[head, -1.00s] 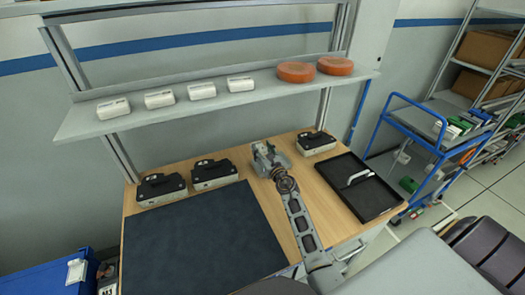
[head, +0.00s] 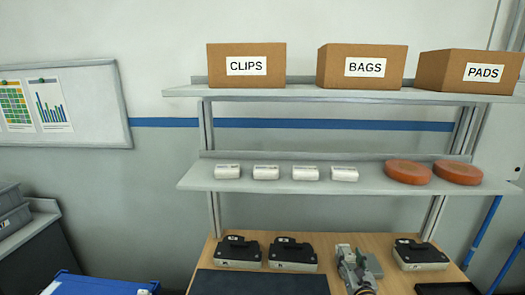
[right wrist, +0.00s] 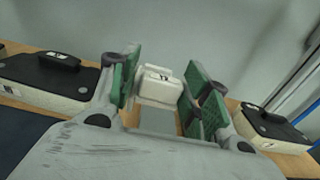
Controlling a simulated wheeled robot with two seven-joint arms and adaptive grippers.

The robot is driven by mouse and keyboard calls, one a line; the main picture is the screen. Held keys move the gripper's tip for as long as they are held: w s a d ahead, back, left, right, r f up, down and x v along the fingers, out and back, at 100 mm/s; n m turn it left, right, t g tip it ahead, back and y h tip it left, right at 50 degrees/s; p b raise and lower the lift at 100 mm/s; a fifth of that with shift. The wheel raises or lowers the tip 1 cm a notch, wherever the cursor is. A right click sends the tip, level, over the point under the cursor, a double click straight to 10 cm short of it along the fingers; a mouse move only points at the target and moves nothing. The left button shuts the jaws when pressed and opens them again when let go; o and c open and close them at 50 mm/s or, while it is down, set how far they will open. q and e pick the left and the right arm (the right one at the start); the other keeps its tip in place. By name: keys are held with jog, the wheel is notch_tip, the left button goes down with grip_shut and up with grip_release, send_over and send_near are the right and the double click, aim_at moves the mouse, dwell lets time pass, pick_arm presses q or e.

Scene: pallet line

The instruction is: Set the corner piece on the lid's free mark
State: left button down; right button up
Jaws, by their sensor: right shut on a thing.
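My right gripper (head: 358,272) is over the bench between the black-topped cases, at the bottom of the head view. In the right wrist view its green-padded fingers (right wrist: 165,92) are shut on a white piece (right wrist: 158,88) with a small dark-marked label. I cannot tell whether this is the corner piece. A grey surface (right wrist: 157,120) shows below it; no mark on it can be made out. Black-topped cases with pale bases stand left (head: 292,255) and right (head: 420,255) of the gripper, with another (head: 238,252) farther left. My left gripper is out of view.
The wooden bench (head: 330,255) holds a dark mat (head: 260,284) and a black tray (head: 445,288), mostly cut off. Above, a shelf (head: 370,181) carries several white boxes (head: 305,173) and two orange discs (head: 408,172). A higher shelf bears cartons (head: 247,66).

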jog(key=shift+n+y, duration=0.3)
jog(key=shift+y, duration=0.2)
jog(key=s+a+f, duration=0.1)
jog(key=s+a, duration=0.2)
jog(key=s, duration=0.1)
jog(key=s+a+f+b, duration=0.1)
jog(key=s+a, duration=0.2)
jog(key=s, duration=0.2)
jog(key=s+a+f, duration=0.2)
jog(key=s+a, duration=0.1)
jog(key=s, duration=0.1)
jog(key=shift+s+f, duration=0.1)
jog(key=shift+s, duration=0.05)
jog(key=shift+s+a+f+b, duration=0.1)
jog(key=shift+s+a+b, duration=0.2)
jog(key=shift+s+a, duration=0.25)
jog(key=shift+s+d, duration=0.1)
